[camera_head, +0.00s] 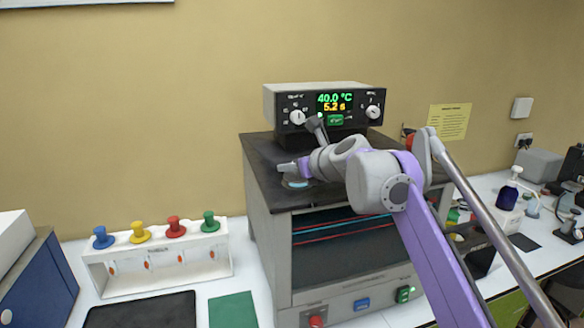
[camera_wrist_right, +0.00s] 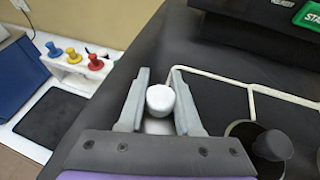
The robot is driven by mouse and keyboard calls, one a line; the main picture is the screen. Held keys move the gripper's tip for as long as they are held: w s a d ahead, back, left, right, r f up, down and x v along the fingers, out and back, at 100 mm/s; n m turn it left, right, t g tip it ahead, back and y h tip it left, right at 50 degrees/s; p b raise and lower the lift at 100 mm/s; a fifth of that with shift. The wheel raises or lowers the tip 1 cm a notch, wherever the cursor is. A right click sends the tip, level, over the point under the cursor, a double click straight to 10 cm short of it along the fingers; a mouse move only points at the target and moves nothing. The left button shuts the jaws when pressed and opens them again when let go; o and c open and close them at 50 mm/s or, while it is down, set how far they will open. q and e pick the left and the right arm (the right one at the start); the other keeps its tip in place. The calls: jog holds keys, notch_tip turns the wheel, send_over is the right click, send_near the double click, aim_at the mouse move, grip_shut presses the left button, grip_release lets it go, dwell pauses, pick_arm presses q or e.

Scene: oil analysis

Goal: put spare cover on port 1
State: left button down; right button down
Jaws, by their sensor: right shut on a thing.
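My right gripper (camera_head: 290,168) is over the left part of the dark top of the bath cabinet (camera_head: 268,160). In the right wrist view its two grey fingers (camera_wrist_right: 160,74) stand on either side of a white round knob (camera_wrist_right: 160,98), which I take to be the spare cover's. A pale disc (camera_head: 297,184) shows just below the gripper in the head view. I cannot tell whether it touches the top. A dark knobbed cover (camera_wrist_right: 272,145) sits on the top at the lower right of the wrist view. No port 1 label is readable. My left gripper is out of view.
A white rack (camera_head: 160,262) with blue, yellow, red and green knobs is at left. A black mat (camera_head: 142,312) and green mat (camera_head: 233,311) lie before it. Bottles stand at right.

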jog(key=shift+s, duration=0.2)
jog(key=shift+f, duration=0.25)
jog(key=shift+s+f, duration=0.15)
dwell(0.3)
jog(key=c, duration=0.5)
grip_release()
